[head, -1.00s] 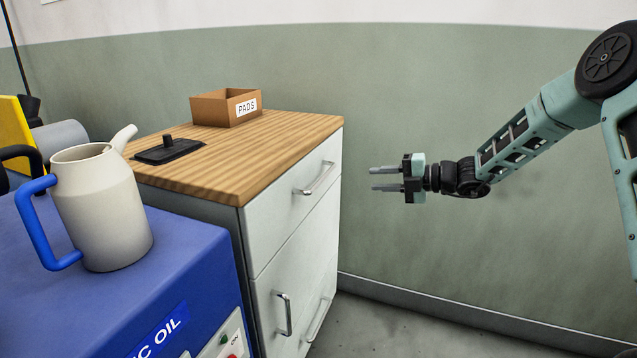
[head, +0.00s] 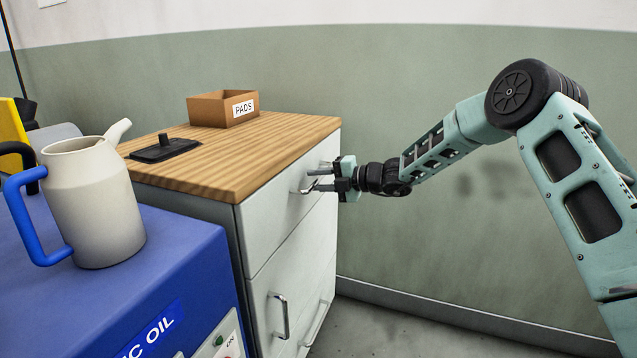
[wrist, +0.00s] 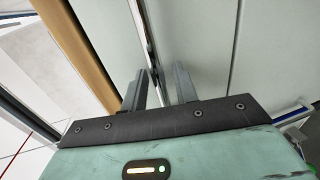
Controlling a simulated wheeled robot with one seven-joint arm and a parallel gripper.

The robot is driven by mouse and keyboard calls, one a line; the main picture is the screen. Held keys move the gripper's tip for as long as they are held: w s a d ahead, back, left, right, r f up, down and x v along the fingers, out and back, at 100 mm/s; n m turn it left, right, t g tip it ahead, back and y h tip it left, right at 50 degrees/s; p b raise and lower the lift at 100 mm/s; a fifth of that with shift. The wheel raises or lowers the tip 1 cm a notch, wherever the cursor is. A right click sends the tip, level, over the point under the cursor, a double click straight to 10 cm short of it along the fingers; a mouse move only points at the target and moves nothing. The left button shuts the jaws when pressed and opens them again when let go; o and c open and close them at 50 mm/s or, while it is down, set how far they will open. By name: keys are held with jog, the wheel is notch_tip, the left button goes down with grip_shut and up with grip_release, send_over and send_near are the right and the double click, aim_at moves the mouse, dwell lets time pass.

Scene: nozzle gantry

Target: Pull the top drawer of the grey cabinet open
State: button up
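The grey cabinet (head: 192,208) has a wooden top and pale drawer fronts. Its top drawer (head: 268,228) looks shut, its front in line with the fronts below. The drawer's bar handle (head: 306,191) is partly hidden by my fingers. My gripper (head: 313,179) is at this handle, with its two fingers apart.
A lower door handle (head: 279,315) and a lower drawer handle (head: 317,323) stick out below. A PADS box (head: 208,112) and a black lidded plate (head: 165,149) sit on top. A blue unit (head: 190,262) with an oil jug (head: 95,205) stands at left. Floor at right is free.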

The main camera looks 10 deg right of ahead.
grip_shut()
jog(key=f+p+v, duration=0.3)
jog(key=p+v, duration=0.5)
jog(key=v, duration=0.7)
jog(key=d+f+p+v, duration=0.1)
jog(key=f+p+v, duration=0.2)
jog(key=p+v, duration=0.5)
jog(key=shift+s+f+v, duration=0.3)
jog(key=shift+f+v, duration=0.05)
jog(key=shift+v, duration=4.1)
jog(key=shift+a, duration=0.1)
grip_release()
